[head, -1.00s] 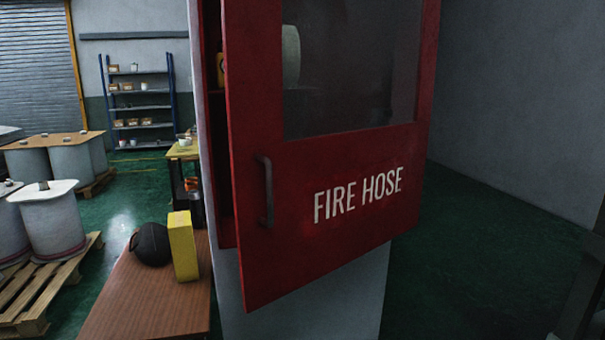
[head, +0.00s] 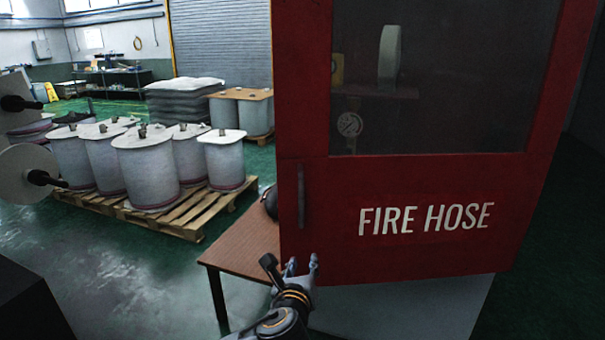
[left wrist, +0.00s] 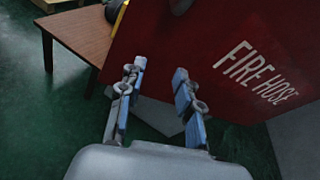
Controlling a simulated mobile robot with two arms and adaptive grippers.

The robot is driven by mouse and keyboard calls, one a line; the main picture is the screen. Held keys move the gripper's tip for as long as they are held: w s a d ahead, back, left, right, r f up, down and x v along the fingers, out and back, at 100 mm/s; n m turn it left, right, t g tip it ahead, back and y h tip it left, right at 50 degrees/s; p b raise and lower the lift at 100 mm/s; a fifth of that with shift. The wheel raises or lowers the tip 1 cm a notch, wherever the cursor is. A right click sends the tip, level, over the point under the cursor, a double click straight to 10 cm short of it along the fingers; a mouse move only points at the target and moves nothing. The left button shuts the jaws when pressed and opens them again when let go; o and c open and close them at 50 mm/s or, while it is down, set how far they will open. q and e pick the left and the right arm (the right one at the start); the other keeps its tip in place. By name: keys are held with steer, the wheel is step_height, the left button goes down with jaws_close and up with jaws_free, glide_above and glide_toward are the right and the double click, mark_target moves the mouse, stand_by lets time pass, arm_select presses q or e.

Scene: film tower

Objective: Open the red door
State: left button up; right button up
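The red door (head: 325,225) marked FIRE HOSE has a window in its upper part and a dark vertical handle (head: 301,195) near its left edge. Its left edge overlaps the wooden table behind. How far it stands from its cabinet cannot be told now. My left gripper (head: 302,264) is below the handle, by the door's lower left corner. In the left wrist view the left gripper (left wrist: 157,75) has its fingers apart with nothing between them, and the red door (left wrist: 190,45) lies beyond. The handle is not clear there. My right gripper is not in view.
A wooden table (head: 238,252) stands behind the door's left edge, with a dark round object (head: 270,201) partly hidden on it. A pallet (head: 190,217) of white drums is farther left. Green floor (head: 120,270) is open between. Through the window a gauge (head: 349,124) shows.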

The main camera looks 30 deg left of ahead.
mark_target(301, 192)
arm_select(q)
steer(key=s+d+r+m+t+y+p, duration=0.1)
steer(key=s+r+m, duration=0.15)
steer(key=r, duration=0.45)
steer(key=s+r+m+t+p, duration=0.1)
steer(key=s+r, duration=0.2)
steer(key=r, duration=0.4)
steer(key=p+x, duration=0.1)
steer(key=x, duration=0.3)
steer(key=p+x, duration=0.1)
steer(key=x, duration=0.3)
steer(key=r+x, duration=0.1)
steer(key=x, duration=0.3)
steer(key=shift+w+p, duration=0.1)
steer(key=shift+p, duration=0.3)
steer(key=shift+w+a+f, duration=0.1)
steer(key=shift+w+a, duration=0.1)
steer(key=shift+w, duration=0.4)
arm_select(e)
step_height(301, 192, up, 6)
arm_select(q)
steer(key=shift+c, duration=0.4)
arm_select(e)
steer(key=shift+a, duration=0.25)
arm_select(q)
jaws_close()
